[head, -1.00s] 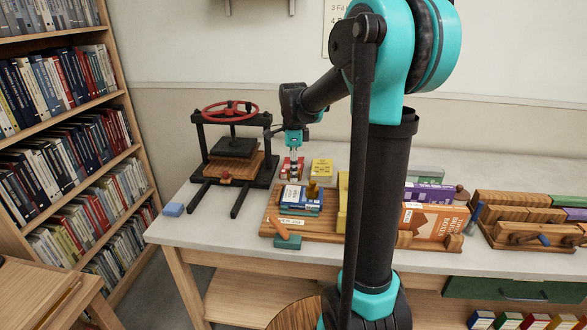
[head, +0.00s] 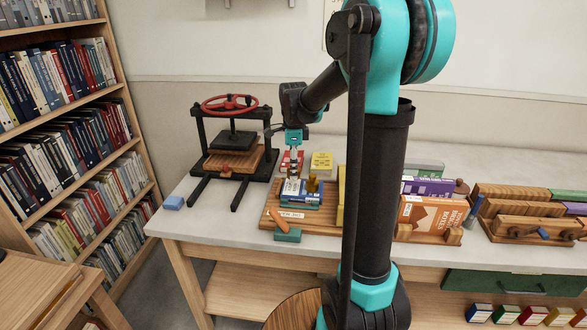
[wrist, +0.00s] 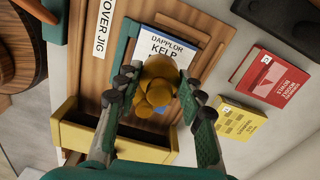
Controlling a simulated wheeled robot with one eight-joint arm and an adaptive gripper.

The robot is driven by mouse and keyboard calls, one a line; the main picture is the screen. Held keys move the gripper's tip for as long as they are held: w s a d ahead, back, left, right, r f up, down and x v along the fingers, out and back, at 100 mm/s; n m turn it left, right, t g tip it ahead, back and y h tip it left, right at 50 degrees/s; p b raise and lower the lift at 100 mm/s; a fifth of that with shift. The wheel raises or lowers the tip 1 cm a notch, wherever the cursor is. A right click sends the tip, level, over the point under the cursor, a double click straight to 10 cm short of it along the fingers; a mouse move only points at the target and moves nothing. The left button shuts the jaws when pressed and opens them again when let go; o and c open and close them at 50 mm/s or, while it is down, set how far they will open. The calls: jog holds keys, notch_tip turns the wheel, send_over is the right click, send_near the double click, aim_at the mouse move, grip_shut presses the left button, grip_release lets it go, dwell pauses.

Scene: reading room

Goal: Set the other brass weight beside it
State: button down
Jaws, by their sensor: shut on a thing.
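One brass weight (head: 313,184) stands on a small stack of books (head: 299,197), with a blue-covered one on top, on the wooden jig board (head: 270,220). My gripper (head: 293,178) is low over the same stack, just left of that weight. In the wrist view my gripper (wrist: 161,98) is shut on a brass weight (wrist: 158,70), directly over the book titled "Dapplor Kelp" (wrist: 175,42). Brass shapes overlap between the fingers there, so the two weights are hard to tell apart. Whether the held weight touches the cover is unclear.
A red book (wrist: 269,76) and a yellow book (wrist: 235,120) lie behind the board. A book press (head: 233,150) stands to the left. A yellow upright piece (head: 341,200) borders the stack on the right, partly behind my arm. An orange-handled tool (head: 280,222) lies in front.

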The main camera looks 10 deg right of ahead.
jog(key=shift+f, duration=2.25)
dwell(1.6)
jog(key=c, duration=0.9)
grip_release()
jog(key=shift+r, duration=0.15)
jog(key=shift+r, duration=4.4)
jog(key=shift+s, duration=0.1)
